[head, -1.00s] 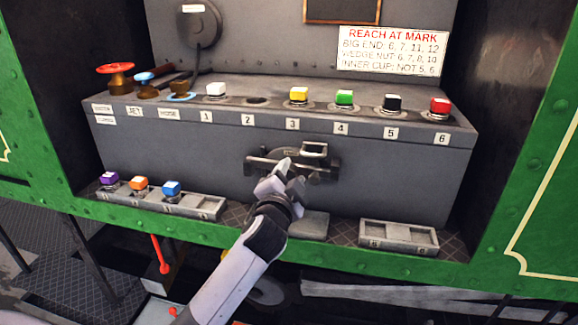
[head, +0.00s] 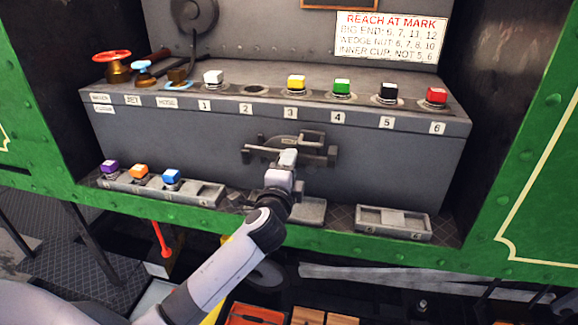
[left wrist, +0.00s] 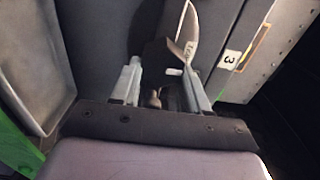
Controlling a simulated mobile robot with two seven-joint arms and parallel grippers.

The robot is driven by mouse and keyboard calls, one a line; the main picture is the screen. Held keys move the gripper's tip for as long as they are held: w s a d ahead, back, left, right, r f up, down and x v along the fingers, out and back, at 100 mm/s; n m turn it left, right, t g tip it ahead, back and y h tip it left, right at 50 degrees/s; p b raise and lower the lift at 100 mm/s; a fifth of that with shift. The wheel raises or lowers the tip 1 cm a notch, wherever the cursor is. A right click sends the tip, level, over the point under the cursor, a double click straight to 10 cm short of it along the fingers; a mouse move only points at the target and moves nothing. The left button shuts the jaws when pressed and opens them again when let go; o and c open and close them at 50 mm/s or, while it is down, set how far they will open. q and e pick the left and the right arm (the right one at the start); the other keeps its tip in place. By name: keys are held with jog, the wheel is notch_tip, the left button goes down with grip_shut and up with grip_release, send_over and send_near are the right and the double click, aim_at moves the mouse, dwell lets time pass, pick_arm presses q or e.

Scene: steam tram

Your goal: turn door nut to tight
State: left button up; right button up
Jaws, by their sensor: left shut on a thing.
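A small dark round door (head: 290,140) with a crossbar (head: 262,151) is on the front of the grey box, below label 3. My left gripper (head: 287,160) reaches up to the middle of the crossbar from below. In the left wrist view, its two fingers (left wrist: 160,88) stand on either side of a small brownish knob on a shaft (left wrist: 155,98), which looks like the door nut. The gripper is shut on it. The gripper hides most of the nut in the head view, so its turn angle cannot be read. My right gripper is not in view.
Coloured cubes, such as the yellow one (head: 296,82), sit in numbered places on the shelf above. A tray with cubes (head: 207,193) is at lower left. An empty tray (head: 393,222) is at lower right. A red valve wheel (head: 111,57) stands at left.

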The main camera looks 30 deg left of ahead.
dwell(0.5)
pick_arm(q)
jog(key=o, duration=1.1)
jog(key=shift+c, duration=0.2)
jog(key=v, duration=0.7)
jog(key=shift+b, duration=0.4)
